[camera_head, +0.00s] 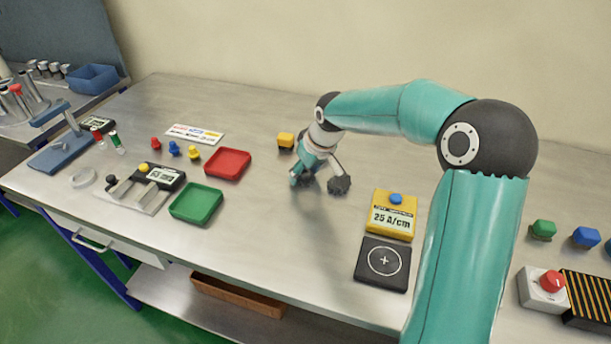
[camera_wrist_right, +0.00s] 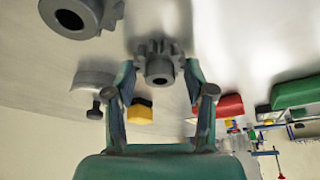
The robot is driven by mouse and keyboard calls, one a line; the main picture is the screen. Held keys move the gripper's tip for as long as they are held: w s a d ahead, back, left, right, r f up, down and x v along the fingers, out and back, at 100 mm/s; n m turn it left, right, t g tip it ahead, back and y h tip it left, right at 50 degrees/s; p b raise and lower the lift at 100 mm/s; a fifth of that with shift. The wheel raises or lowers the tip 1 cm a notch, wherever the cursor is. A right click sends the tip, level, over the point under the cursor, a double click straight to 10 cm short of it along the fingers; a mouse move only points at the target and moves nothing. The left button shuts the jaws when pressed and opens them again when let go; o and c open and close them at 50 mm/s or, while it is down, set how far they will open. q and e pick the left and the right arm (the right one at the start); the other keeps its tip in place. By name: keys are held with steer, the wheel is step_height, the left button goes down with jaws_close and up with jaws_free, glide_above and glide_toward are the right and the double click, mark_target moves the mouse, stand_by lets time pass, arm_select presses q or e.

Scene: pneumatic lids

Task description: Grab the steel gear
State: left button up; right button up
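The steel gear (camera_wrist_right: 158,64) is a small grey toothed wheel with a round bore. In the right wrist view it lies between the tips of my right gripper (camera_wrist_right: 159,76), with a narrow gap showing on each side. The fingers are spread and do not visibly close on it. In the head view my right gripper (camera_head: 318,183) is low over the middle of the table. A larger grey part with a hole (camera_wrist_right: 72,14) is cut off at the top left of the wrist view. My left gripper is not in view.
A yellow block (camera_head: 286,140) stands just behind the gripper. A red tray (camera_head: 228,163) and a green tray (camera_head: 196,204) lie to the left. A yellow 25 A/cm box (camera_head: 393,216) and a black pad (camera_head: 383,264) are to the right. Table in front of the gripper is clear.

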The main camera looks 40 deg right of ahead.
steer(key=shift+r, duration=0.1)
steer(key=c, duration=0.6)
steer(key=shift+c, duration=0.2)
